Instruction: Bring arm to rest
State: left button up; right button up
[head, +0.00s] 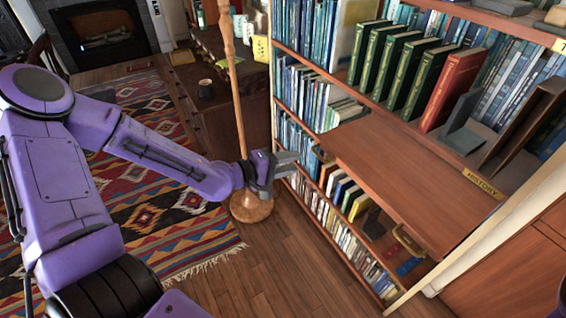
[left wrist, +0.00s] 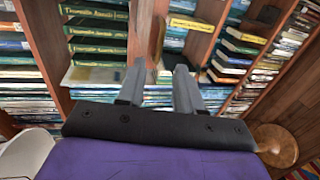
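My left arm reaches in from the left in the head view. Its left gripper (head: 288,163) is in front of the left side of the bookcase, near the lower shelves. In the left wrist view the two grey fingers (left wrist: 158,80) stand apart with nothing held between them. Green books and a red book (head: 452,88) stand upright on the shelf marked HISTORY (head: 483,184). My right gripper is not in view.
A wooden pull-out board (head: 400,165) juts from the bookcase below the history shelf. A floor lamp's wooden pole (head: 235,90) and round base (head: 251,207) stand close behind my left gripper. A patterned rug (head: 165,215) and bare wood floor (head: 270,265) lie below.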

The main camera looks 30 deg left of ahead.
pick_arm(q)
jog(key=shift+v, duration=1.05)
jog(key=s+a+f+m+g+y+b, duration=0.1)
jog(key=s+a+f+y, duration=0.15)
jog(key=f, duration=0.35)
jog(key=s+a+f+g+y+b, duration=0.1)
jog(key=s+f+g+y, duration=0.1)
jog(key=f+y, duration=0.3)
jog(key=s+a+f+m+g+y+b, duration=0.1)
jog(key=s+a+f+y+b, duration=0.1)
jog(key=f, duration=0.4)
jog(key=s+d+f+m+g+b, duration=0.1)
jog(key=s+f+m+g, duration=0.1)
jog(key=s+f, duration=0.6)
jog(key=s+d+f+m+g+b, duration=0.1)
jog(key=s+f+g, duration=0.3)
jog(key=s+f, duration=0.5)
jog(key=s+d+y, duration=0.1)
jog(key=s, duration=0.2)
jog(key=shift+s+d+m+g+b, duration=0.15)
jog(key=shift+s+m+g+b, duration=0.15)
jog(key=shift+m, duration=0.1)
